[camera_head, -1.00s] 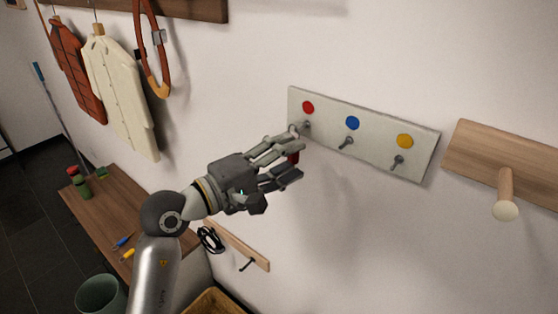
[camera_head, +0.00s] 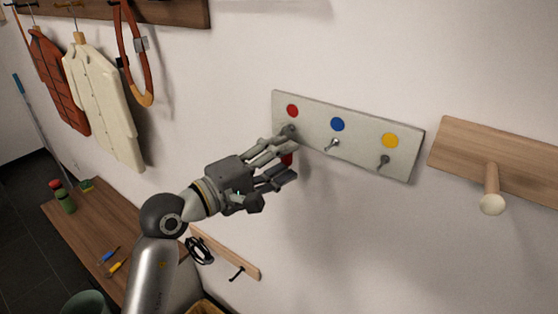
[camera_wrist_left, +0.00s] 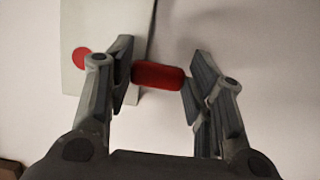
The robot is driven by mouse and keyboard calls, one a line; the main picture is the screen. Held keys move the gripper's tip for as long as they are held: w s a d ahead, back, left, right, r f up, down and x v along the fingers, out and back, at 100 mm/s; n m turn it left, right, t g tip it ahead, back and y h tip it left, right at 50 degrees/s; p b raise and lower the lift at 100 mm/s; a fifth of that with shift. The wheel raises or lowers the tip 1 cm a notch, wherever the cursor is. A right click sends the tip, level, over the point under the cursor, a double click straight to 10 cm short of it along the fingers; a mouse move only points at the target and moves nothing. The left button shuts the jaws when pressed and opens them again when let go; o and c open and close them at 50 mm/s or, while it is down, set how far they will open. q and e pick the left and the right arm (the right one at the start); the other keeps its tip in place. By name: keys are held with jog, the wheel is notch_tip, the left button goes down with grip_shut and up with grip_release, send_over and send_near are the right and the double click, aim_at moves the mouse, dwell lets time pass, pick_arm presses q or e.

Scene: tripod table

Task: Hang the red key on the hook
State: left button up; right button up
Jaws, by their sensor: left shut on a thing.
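The red key (camera_head: 287,160) is between the fingers of my left gripper (camera_head: 290,158), which is shut on it. In the left wrist view the red key (camera_wrist_left: 158,76) lies crosswise between the two fingers (camera_wrist_left: 158,80). The pale hook board (camera_head: 363,158) is on the wall, with red, blue and yellow dots above its hooks. The hook under the red dot (camera_head: 292,110) is mostly hidden by my upper finger, which overlaps the board's lower left. I cannot tell whether the key's ring is around the hook. My right gripper is out of view.
A wooden rack with a round peg (camera_head: 492,190) is to the right. Hanging coats (camera_head: 103,95) and a bench (camera_head: 95,225) are to the left. A lower rail (camera_head: 228,252) with a black cable is below.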

pick_arm(q)
jog(key=o, duration=1.1)
jog(key=shift+w, duration=0.1)
jog(key=shift+c, duration=0.2)
jog(key=shift+r, duration=0.1)
